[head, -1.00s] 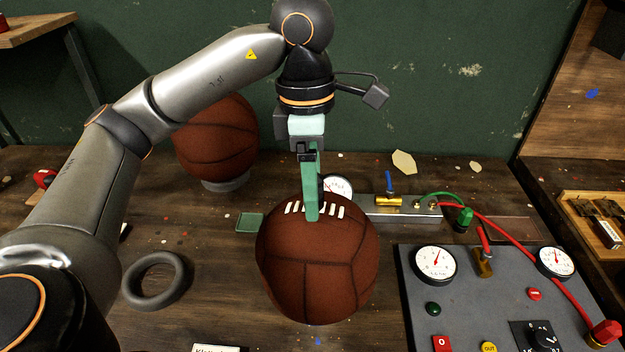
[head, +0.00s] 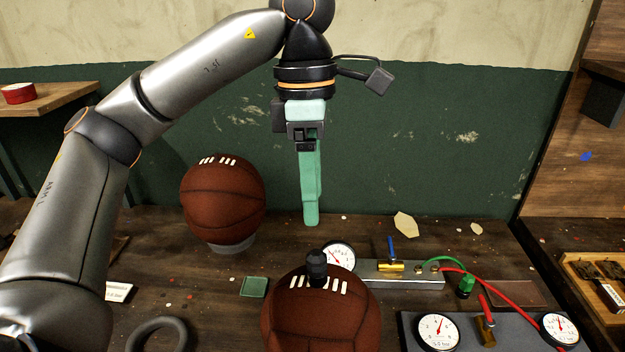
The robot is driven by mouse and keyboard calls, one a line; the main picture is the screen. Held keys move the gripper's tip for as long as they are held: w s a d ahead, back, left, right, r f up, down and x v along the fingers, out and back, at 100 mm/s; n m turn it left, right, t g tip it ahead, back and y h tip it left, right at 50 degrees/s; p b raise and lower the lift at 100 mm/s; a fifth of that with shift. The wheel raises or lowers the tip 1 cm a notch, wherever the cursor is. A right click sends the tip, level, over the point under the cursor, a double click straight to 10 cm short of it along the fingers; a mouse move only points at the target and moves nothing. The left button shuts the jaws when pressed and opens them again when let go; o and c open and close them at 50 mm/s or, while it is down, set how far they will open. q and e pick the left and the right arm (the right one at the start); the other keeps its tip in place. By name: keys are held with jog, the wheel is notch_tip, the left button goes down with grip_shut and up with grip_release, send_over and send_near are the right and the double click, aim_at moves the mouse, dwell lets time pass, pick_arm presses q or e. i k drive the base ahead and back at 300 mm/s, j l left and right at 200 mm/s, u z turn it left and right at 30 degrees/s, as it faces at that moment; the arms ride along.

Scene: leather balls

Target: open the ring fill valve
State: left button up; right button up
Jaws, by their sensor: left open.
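The likely ring fill valve is a small brass valve (head: 391,267) with a blue lever (head: 391,245) standing upright. It sits on a grey metal manifold block (head: 415,281) behind the front ball. My left gripper (head: 311,222) points down above the front leather ball (head: 322,315), to the left of the valve and apart from it. Its jaws are open; seen side-on, the fingers overlap and hold nothing visible. A black knob-like piece (head: 317,268) stands on top of the front ball by the white laces. My right gripper is not in view.
A gauge (head: 339,256) stands at the manifold's left end. A grey panel with gauges (head: 437,331) and a red-handled brass valve (head: 486,328) is at front right. Green and red hoses run between them. Another ball (head: 223,202) sits on a stand at back left. A dark ring (head: 160,335) lies front left.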

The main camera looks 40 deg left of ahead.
aim_at(392, 257)
jog(key=k, duration=1)
